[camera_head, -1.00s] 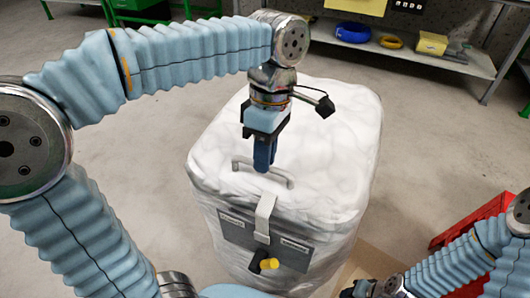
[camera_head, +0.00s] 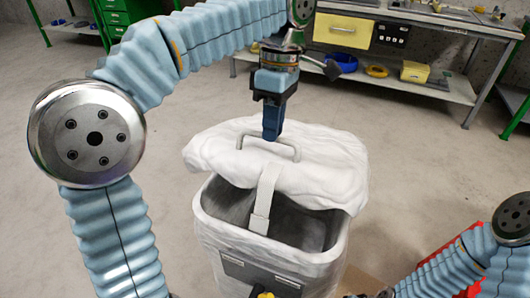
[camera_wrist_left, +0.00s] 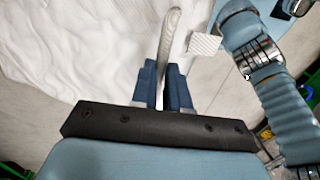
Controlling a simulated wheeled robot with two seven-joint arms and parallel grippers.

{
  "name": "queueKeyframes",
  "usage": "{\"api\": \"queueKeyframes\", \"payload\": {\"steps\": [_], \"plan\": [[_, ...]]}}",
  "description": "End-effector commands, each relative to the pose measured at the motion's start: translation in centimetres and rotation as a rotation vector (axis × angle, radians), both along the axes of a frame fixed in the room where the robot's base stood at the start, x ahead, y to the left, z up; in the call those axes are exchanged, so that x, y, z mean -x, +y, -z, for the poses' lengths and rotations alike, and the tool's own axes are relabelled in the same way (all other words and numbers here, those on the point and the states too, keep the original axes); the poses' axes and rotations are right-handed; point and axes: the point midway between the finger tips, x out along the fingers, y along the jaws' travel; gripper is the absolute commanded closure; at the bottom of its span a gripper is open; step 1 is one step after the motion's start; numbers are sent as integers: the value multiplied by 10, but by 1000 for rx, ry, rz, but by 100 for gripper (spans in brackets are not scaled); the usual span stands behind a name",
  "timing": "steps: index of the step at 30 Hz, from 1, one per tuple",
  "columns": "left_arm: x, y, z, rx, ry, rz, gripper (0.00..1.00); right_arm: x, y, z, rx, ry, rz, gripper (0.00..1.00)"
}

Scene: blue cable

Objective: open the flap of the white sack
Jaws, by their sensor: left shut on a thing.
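The white sack (camera_head: 215,235) stands on the floor in front of me. Its flap (camera_head: 330,165) is raised and tilted, and a dark hollow interior shows beneath its front edge. A grey handle (camera_head: 288,148) sits on top of the flap, and a pale strap (camera_head: 265,195) hangs from the flap's front. My left gripper (camera_head: 271,132) is shut on the handle; the left wrist view shows the handle (camera_wrist_left: 168,45) between the blue fingers (camera_wrist_left: 164,85). My right arm (camera_head: 455,265) shows at the lower right, but its fingers are not clearly visible.
A red crate (camera_head: 470,240) stands at the right, partly behind my right arm. A workbench with a lower shelf (camera_head: 420,85) stands at the back right, holding a yellow box (camera_head: 414,71). A green cabinet (camera_head: 117,17) is at the back left. The floor around the sack is mostly clear.

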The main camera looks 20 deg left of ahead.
Motion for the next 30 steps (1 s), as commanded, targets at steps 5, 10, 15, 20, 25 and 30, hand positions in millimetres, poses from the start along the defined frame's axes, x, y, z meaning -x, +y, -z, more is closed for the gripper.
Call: {"api": "queueKeyframes", "payload": {"steps": [5,10,15,20,25,30], "plan": [[-21,1,-11,-3,-20,-12,100,0,0,3,0,0,0,62],[-23,2,-13,-4,-15,-12,100,0,0,3,0,0,0,62],[-22,2,-13,-5,-13,-13,100,0,0,3,0,0,0,62],[-22,2,-13,-5,-14,-12,66,0,0,3,0,0,0,62],[-22,1,-14,-3,-15,-11,60,0,0,2,0,0,0,62],[-21,1,-15,-1,-16,-9,60,0,0,2,0,0,0,62]]}}
